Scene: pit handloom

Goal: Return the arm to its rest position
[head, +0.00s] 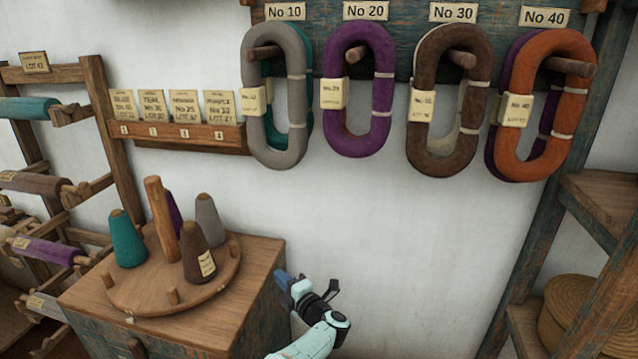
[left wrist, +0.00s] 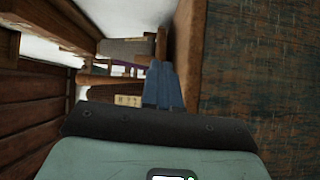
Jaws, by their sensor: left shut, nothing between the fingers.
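My left gripper (head: 283,279) is in the head view, at the right edge of the wooden cabinet (head: 255,250), with its blue fingertips close to the cabinet's side. I cannot tell whether they touch it. In the left wrist view the blue fingers (left wrist: 163,85) are together, with nothing between them. The pale teal forearm comes up from the bottom of the head view. My right gripper is in neither view.
A round peg board (head: 150,293) with several yarn cones stands on the cabinet. Yarn hanks, such as the orange one (head: 562,80), hang on wall pegs above. A bobbin rack (head: 95,110) is left, shelves (head: 600,210) right. Bare wall lies between.

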